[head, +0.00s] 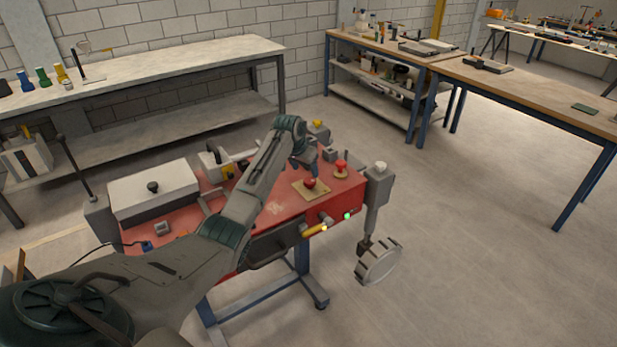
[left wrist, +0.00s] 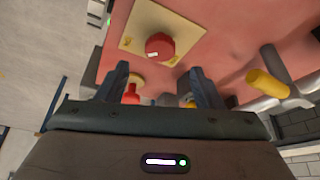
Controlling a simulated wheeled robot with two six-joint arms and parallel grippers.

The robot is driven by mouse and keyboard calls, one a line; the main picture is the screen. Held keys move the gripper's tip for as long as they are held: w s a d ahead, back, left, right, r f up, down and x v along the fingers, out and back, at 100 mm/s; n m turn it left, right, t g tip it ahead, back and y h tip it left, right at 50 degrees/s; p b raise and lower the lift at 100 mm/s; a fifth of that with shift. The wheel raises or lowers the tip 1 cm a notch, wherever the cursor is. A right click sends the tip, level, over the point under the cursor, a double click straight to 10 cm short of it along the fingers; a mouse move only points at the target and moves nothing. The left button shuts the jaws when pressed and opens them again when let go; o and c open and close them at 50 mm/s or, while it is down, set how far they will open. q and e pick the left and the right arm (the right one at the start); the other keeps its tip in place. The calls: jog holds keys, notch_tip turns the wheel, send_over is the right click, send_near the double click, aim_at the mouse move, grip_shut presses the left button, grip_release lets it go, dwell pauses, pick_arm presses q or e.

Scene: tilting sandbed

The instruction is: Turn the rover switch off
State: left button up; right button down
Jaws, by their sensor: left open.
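A red bench (head: 275,205) carries several controls, and I cannot tell by label which one is the rover switch. A round red knob (head: 310,184) sits on a tan plate. It also shows in the left wrist view (left wrist: 160,46), just beyond my fingers. A second red knob (head: 341,166) stands behind it, partly hidden by a finger in the left wrist view (left wrist: 131,96). A yellow handle (head: 315,230) is on the bench's front, near a green light (head: 347,216). My left gripper (head: 305,168) is open and empty above the bench. My right gripper is not in view.
A white box (head: 153,192) with a black knob stands on the bench's left. The floor (head: 470,250) to the right is clear.

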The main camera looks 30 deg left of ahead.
aim_at(310, 180)
pick_arm(q)
jog(key=x, duration=0.6)
jog(key=shift+w+f, duration=0.1)
jog(key=shift+f, duration=0.25)
jog(key=shift+p, duration=0.3)
jog(key=c, duration=1)
